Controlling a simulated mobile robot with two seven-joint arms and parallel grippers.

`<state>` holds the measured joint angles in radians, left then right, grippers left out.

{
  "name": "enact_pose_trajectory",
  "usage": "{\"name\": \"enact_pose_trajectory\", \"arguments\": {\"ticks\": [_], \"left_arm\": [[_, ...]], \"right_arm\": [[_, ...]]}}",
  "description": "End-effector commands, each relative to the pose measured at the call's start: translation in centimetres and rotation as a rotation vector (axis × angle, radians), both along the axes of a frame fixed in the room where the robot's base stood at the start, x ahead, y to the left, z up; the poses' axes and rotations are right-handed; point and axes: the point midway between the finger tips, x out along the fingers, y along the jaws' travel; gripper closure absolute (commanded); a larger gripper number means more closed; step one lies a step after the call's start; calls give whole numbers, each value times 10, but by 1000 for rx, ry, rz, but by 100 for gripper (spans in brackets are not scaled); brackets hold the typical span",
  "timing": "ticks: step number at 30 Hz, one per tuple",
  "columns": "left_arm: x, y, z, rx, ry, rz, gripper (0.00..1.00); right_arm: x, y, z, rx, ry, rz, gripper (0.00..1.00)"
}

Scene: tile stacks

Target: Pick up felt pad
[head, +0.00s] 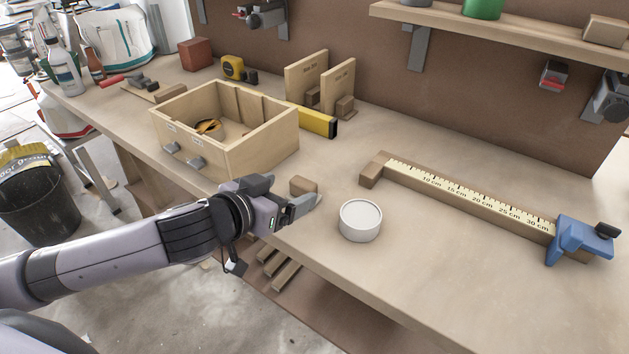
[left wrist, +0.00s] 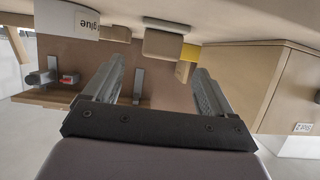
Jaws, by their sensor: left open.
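A thin light grey flat piece, which looks like the felt pad (left wrist: 168,24), lies on the bench in the upside-down left wrist view, in front of a small brown wooden block (left wrist: 165,43). In the head view I cannot clearly make the pad out beside my gripper. The block (head: 303,185) shows there just beyond the fingers. My left gripper (head: 306,203) is low over the bench's front edge. Its two fingers are apart with nothing between them in the left wrist view (left wrist: 158,75), and the pad is ahead of them. My right gripper is not in view.
A white glue can (head: 360,221) stands right of my left gripper. An open wooden box (head: 262,150) with compartments stands to the left. A yellow level (head: 318,122) lies behind it. A ruler jig (head: 465,197) with a blue clamp (head: 580,238) lies at the right. The right front bench is clear.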

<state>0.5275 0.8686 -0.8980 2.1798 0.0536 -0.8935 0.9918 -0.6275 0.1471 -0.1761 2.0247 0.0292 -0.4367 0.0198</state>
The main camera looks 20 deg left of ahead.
Motion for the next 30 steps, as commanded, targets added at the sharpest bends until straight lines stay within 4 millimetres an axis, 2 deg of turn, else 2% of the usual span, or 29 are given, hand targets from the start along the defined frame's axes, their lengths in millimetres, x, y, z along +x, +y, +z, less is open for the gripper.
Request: {"name": "enact_pose_trajectory", "arguments": {"ticks": [9,21,30], "left_arm": [[21,-7,-10,-1,-2,0,15],[57,-18,-31,1,-1,1,15],[60,-19,-33,1,0,-1,15]], "right_arm": [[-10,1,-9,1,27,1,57],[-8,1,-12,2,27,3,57],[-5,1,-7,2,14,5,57]]}}
